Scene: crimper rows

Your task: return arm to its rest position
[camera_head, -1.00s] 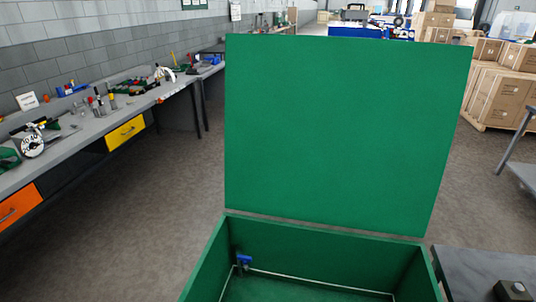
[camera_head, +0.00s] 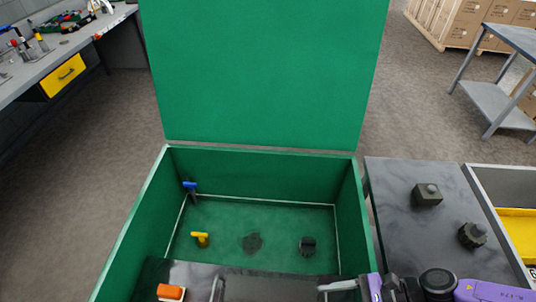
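My arm shows at the bottom right as purple and black links (camera_head: 490,291), reaching leftward over the near right corner of an open green box (camera_head: 262,160). What looks like my gripper (camera_head: 388,289) is at the lower edge, partly cut off, and its fingers cannot be made out clearly. I cannot tell whether it holds anything.
The box lid (camera_head: 265,70) stands raised at the back. Inside are a blue-handled tool (camera_head: 190,187), a yellow-handled one (camera_head: 200,239), an orange-handled one (camera_head: 170,291) and a black piece (camera_head: 308,245). A dark table (camera_head: 405,235) with two dark knobbed pieces stands at right.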

